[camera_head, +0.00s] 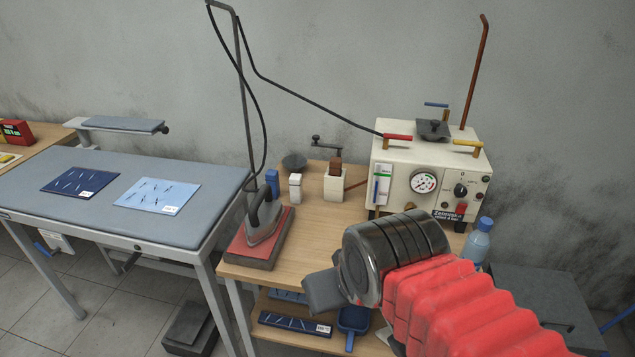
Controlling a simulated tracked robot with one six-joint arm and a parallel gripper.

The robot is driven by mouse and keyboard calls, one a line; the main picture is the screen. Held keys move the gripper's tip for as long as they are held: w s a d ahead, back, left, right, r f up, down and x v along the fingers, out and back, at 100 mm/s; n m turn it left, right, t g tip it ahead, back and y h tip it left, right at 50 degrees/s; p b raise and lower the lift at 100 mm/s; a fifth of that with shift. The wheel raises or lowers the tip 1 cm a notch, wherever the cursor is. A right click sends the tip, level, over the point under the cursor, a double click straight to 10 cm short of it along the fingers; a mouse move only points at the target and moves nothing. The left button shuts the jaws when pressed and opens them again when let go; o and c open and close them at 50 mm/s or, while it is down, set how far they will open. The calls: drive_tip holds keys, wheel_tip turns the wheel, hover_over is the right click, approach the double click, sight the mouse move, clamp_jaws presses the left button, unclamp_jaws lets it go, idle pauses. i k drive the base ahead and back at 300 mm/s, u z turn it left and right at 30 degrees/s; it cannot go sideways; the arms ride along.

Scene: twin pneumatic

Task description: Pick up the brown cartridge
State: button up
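A small brown block, which looks like the brown cartridge (336,165), stands upright in the top of a cream holder (334,187) on the wooden table, left of the cream machine. Its lower part is hidden in the holder. My gripper (320,289) is at the end of my red-sleeved arm, low in the picture in front of the table. It is apart from the brown block. A dark finger shows, but the gap between the fingers is hidden, so I cannot tell if it is open.
A white cartridge-like piece (295,187) and a blue one (272,182) stand left of the holder. An iron (264,226) rests on a red pad. The cream machine (400,165) and a blue bottle (478,243) are to the right. The tabletop's middle is clear.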

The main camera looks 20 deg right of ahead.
sight(335, 164)
drive_tip(key=u, duration=0.4)
drive_tip(key=k, duration=0.55)
drive_tip(key=u, duration=0.75)
drive_tip(key=k, duration=0.45)
drive_tip(key=u, duration=0.4)
drive_tip(key=i, duration=1.5)
drive_tip(key=z, duration=0.7)
drive_tip(key=i, duration=0.55)
drive_tip(key=z, duration=0.7)
drive_tip(key=i, duration=0.4)
drive_tip(key=z, duration=0.25)
